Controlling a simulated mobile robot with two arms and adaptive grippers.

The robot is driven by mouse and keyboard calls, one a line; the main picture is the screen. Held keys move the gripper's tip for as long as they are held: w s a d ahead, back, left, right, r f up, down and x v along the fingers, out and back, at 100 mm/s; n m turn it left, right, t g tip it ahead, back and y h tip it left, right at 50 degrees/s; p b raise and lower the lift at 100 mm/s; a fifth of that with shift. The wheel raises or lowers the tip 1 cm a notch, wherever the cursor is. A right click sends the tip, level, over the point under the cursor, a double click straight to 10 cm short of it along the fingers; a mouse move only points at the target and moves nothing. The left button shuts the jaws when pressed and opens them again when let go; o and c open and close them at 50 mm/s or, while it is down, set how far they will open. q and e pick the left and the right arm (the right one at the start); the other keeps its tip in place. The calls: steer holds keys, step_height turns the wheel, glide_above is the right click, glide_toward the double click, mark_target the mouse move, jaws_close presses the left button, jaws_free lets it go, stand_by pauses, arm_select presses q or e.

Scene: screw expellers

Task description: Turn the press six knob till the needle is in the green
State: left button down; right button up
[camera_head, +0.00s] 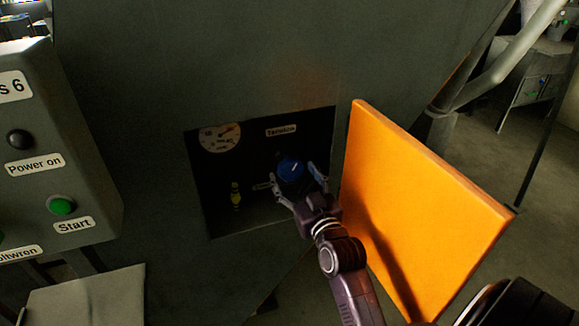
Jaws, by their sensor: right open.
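The blue knob (291,170) sits on a dark recessed panel (215,200) of the press, with a pale mark on its face. My right gripper (297,182) is open, with its fingers on either side of the knob; I cannot tell whether they touch it. The round white gauge (220,137) is at the panel's upper left. Its needle points to the upper right, but the coloured zones are too small to read. A label (281,130) is above the knob. My left gripper is not in view.
An open orange door (415,205) stands just right of the panel, close to my right arm. A control box (65,150) with a "s 6" label, a black knob (19,139) and a green Start button (61,205) is at left. A small yellow-green part (235,196) is below the gauge.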

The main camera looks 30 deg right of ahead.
mark_target(292, 172)
steer(key=shift+x, duration=1.7)
steer(key=c, duration=1.2)
